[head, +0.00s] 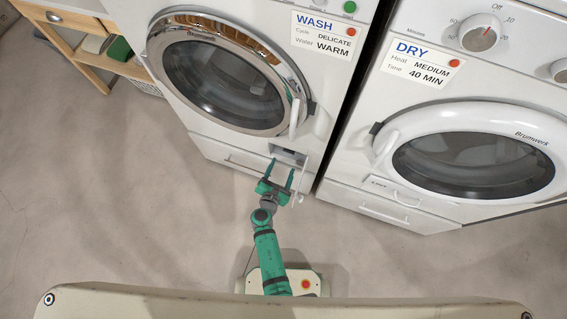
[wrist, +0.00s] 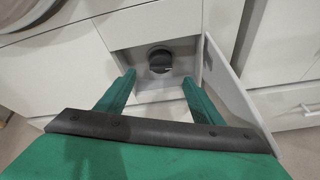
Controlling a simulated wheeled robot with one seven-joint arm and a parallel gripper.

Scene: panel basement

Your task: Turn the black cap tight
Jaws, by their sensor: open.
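The black cap (wrist: 160,60) sits in a recess low on the front of the washer, in the wrist view. It looks round and dark; how tight it is I cannot tell. In the head view the recess (head: 290,156) shows, but the cap cannot be made out clearly. My gripper (head: 282,168) is open and empty in front of the recess. In the wrist view its two green fingers (wrist: 157,85) point toward the cap, one on each side and short of it, with a gap between them and the cap.
A small white flap door (wrist: 229,80) stands open close to the right finger. The washer's round door (head: 225,82) is above the recess. The dryer (head: 475,150) stands to the right. A wooden shelf (head: 90,45) is at the upper left. The floor at left is clear.

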